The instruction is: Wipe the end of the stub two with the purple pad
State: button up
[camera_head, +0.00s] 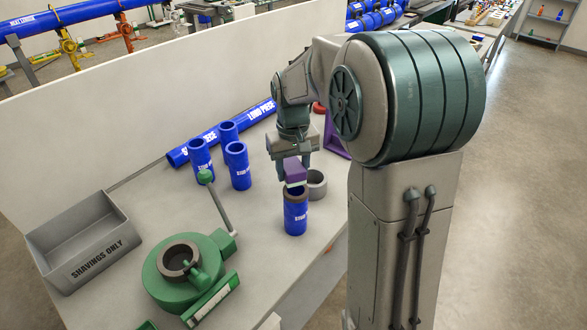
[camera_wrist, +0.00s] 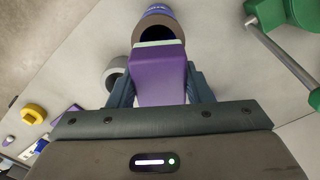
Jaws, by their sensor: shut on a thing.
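My gripper (camera_head: 297,158) is shut on the purple pad (camera_head: 296,171), with its fingers on both sides of the pad. The pad also fills the middle of the wrist view (camera_wrist: 161,75), and a pale green strip runs along its far edge. A blue stub (camera_head: 296,216) stands upright on the table directly below the pad, its dark rim at the top. In the wrist view the stub's open end (camera_wrist: 151,25) lies right at the pad's edge; I cannot tell whether they touch. The stub's label is too small to read surely.
Several blue stubs (camera_head: 238,166) stand left of my gripper, before a long blue pipe (camera_head: 222,132). A grey ring (camera_head: 317,185) sits beside the pad. A green tool with a lever (camera_head: 184,268) and a grey shavings bin (camera_head: 82,240) occupy the left side. The table between is clear.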

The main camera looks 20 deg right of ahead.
jog(key=shift+r+p, duration=1.8)
jog(key=shift+r, duration=1)
jog(key=w+d+p, duration=0.2)
jog(key=w+d, duration=0.2)
jog(key=d, duration=0.2)
jog(key=shift+w+d, duration=0.25)
jog(key=shift+w, duration=0.1)
